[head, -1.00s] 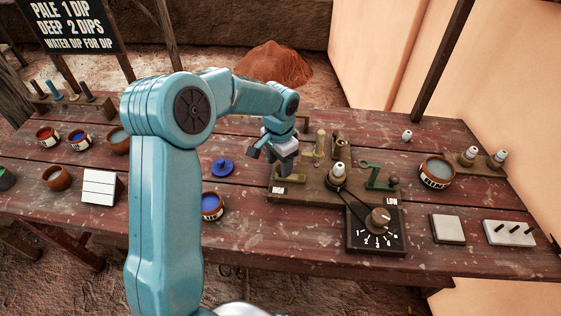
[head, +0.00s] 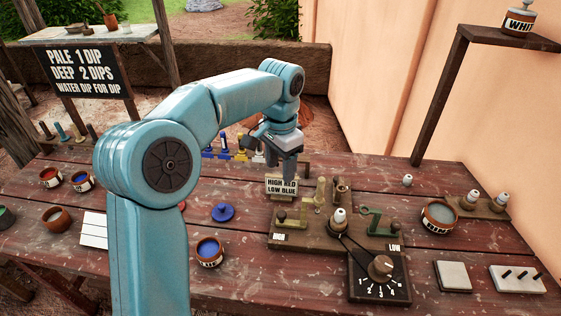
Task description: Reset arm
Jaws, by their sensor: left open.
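My left arm rises from the bottom left of the head view and bends over the wooden table (head: 340,172). My left gripper (head: 288,172) points down near the table's back edge, open, with nothing seen in it. It is just above and behind a small sign reading "HIGH RED LOW BLUE" (head: 281,187). The sign stands at the back left of a wooden board with brass and green fittings (head: 300,240). The gap between the fingers is hard to see from here. My right gripper is not in view.
A dial box (head: 380,275) is at the front of the board. A labelled bowl (head: 438,216) and white-topped bottles are at the right.

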